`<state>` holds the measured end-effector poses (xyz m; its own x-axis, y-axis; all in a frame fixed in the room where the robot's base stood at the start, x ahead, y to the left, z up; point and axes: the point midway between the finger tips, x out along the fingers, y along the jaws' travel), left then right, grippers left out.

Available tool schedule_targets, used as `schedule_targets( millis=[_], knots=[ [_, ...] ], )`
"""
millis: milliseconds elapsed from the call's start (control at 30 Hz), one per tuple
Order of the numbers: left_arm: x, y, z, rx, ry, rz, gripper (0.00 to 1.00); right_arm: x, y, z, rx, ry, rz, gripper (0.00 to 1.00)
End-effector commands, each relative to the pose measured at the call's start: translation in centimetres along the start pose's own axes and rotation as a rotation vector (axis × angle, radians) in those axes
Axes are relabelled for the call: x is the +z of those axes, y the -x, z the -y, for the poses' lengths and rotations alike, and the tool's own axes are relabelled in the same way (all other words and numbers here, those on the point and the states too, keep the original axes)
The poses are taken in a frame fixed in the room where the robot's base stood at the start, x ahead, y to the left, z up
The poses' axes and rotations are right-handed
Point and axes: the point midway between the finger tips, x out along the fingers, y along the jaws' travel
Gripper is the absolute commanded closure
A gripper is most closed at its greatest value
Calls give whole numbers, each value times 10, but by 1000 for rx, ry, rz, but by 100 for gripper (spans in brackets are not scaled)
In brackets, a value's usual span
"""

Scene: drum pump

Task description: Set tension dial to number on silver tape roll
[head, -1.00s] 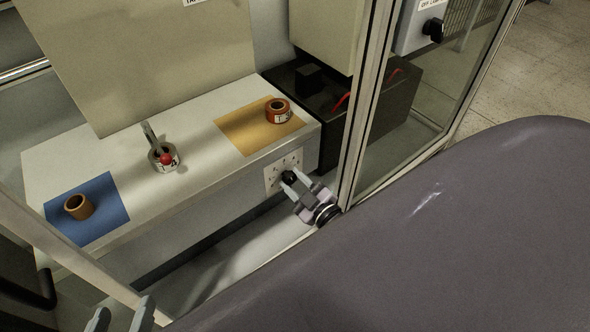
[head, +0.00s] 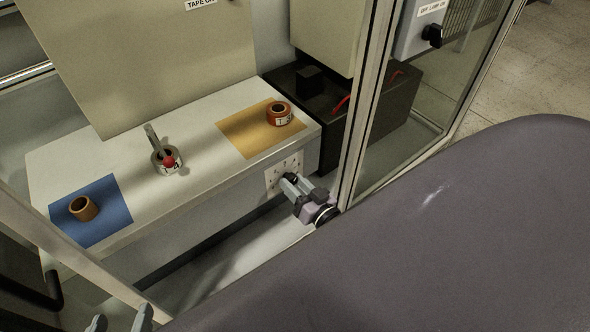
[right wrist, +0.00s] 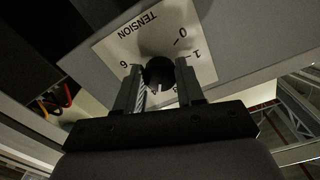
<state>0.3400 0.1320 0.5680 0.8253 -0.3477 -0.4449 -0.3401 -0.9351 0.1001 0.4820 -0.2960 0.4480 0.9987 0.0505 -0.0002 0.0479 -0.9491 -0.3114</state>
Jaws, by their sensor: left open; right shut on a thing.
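The silver tape roll (head: 158,168) stands on the white bench with a number label on its side, too small to read surely. A lever with a red ball stands at it. The tension dial is a black knob (right wrist: 159,72) on a white plate (right wrist: 205,68) marked TENSION; 0, 1 and 6 are legible. The plate (head: 271,181) is on the bench front in the head view, where my gripper hides the knob. My right gripper (head: 286,182) is shut on the knob, a finger on each side in the wrist view (right wrist: 159,75). My left gripper (head: 119,320) is open and empty at the bottom left.
A brown roll (head: 82,209) sits on a blue mat (head: 112,205); a red-orange roll (head: 279,110) sits on a yellow mat (head: 245,135). A window frame post (head: 362,105) stands right of my right gripper. A black box (head: 330,137) is behind it.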

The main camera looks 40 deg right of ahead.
Motion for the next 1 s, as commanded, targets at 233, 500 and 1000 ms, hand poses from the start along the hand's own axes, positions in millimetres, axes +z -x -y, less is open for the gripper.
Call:
schedule_targets(
  millis=[233, 500, 1000],
  knots=[
    [0, 0, 0, 0, 0, 1, 27, 0, 0, 1, -1, -93, 0, 93],
    [0, 0, 0, 0, 0, 1, 27, 0, 0, 1, -1, -122, -1, 93],
    [0, 0, -1, 2, 1, 1, 27, 0, 0, 1, -1, -120, -1, 37]
  ],
)
